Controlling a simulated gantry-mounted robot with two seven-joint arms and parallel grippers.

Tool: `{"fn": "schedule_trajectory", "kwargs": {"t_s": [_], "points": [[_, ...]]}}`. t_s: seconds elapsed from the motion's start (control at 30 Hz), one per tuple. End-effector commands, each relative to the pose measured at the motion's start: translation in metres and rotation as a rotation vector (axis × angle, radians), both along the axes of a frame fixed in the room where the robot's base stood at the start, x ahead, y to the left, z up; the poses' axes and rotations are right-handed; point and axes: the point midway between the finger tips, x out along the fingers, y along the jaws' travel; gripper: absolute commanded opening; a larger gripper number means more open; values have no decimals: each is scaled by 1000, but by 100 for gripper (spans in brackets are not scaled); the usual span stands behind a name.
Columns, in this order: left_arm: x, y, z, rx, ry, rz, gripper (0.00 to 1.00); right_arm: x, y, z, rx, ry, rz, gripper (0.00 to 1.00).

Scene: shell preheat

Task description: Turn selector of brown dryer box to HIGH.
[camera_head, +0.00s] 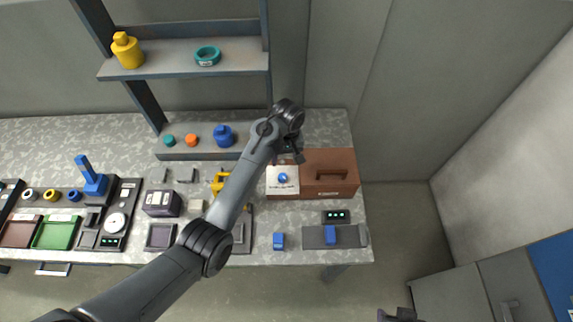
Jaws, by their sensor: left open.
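The brown dryer box (333,169) stands at the right end of the table, with a dark handle on its brown part. Its white panel (273,188) at the left carries a blue selector knob (283,178). The print around the knob is too small to read, so I cannot tell its setting. My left gripper (291,155) is open just behind the knob, over the rear edge of the panel, and appears apart from the knob. My arm partly hides the gripper. A dark piece at the bottom edge may be my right gripper (398,316); its fingers are not clear.
A shelf (190,58) rises behind. Bare floor lies right of the table.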

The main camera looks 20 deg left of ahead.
Motion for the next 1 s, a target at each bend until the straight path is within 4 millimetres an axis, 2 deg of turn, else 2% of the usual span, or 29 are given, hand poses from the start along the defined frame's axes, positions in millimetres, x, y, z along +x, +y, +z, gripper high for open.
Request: {"fn": "schedule_trajectory", "kwargs": {"t_s": [0.1,0.4,0.6,0.8,1.0], "points": [[-1,1,-13,2,3,1,60,-7,0,-6,0,17,0,40],[-2,4,-62,2,2,0,60,-7,0,-12,-1,16,2,40],[-3,5,-88,2,1,0,60,-5,-1,-16,-7,12,5,40],[-3,6,-100,2,-1,-1,60,-5,-2,-18,-10,11,8,40],[-3,6,-102,1,-2,0,60,-4,-2,-18,-8,10,7,40]]}}
